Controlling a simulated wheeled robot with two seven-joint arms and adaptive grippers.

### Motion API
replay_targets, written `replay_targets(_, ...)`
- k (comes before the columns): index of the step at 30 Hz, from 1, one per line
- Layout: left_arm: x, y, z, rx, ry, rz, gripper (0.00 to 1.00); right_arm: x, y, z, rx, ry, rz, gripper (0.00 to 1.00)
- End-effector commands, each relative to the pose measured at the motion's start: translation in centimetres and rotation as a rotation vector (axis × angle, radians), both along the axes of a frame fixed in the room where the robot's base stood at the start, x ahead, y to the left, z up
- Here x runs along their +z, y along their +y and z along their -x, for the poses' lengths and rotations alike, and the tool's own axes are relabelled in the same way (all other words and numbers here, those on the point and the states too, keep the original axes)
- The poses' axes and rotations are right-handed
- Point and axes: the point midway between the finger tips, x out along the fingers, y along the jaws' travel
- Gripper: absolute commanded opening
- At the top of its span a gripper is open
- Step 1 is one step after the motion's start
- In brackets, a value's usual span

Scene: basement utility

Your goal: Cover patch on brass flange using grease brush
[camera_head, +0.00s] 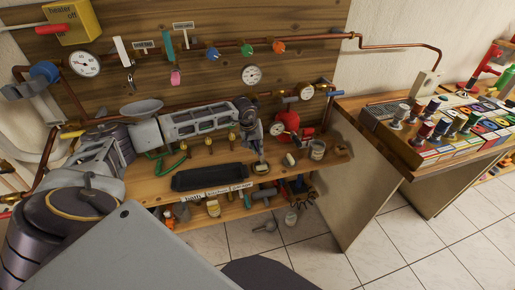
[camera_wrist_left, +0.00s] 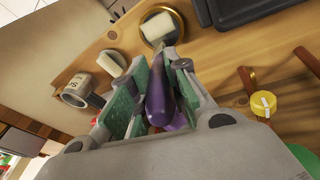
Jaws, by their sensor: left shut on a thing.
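The brass flange (camera_wrist_left: 178,18) is a round ring lying on the wooden bench, with a pale patch (camera_wrist_left: 157,27) inside it. In the head view the flange (camera_head: 264,168) is small, just below my left gripper (camera_head: 255,150). In the left wrist view my left gripper (camera_wrist_left: 157,78) is shut on the grease brush (camera_wrist_left: 158,103), whose purple handle lies between the green finger pads. The brush's far end points toward the flange; I cannot tell whether it touches the patch. My right gripper is not in view.
A black tray (camera_head: 208,178) lies left of the flange. A pale block (camera_head: 289,160) and a metal cup (camera_head: 317,149) stand to its right. Pipes, gauges (camera_head: 252,75) and valves line the back board. A red round object (camera_head: 286,122) stands behind.

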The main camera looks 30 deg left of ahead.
Motion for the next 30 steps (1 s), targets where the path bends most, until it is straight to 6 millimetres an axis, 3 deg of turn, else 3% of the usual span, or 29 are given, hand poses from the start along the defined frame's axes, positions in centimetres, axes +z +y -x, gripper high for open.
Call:
replay_targets(14,0.0,0.3,-0.2,0.000,0.001,-0.002,0.00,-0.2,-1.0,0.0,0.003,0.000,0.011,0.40)
replay_targets(30,0.2,-1.1,1.1,-0.001,-0.001,-0.001,0.00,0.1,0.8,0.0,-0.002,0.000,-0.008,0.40)
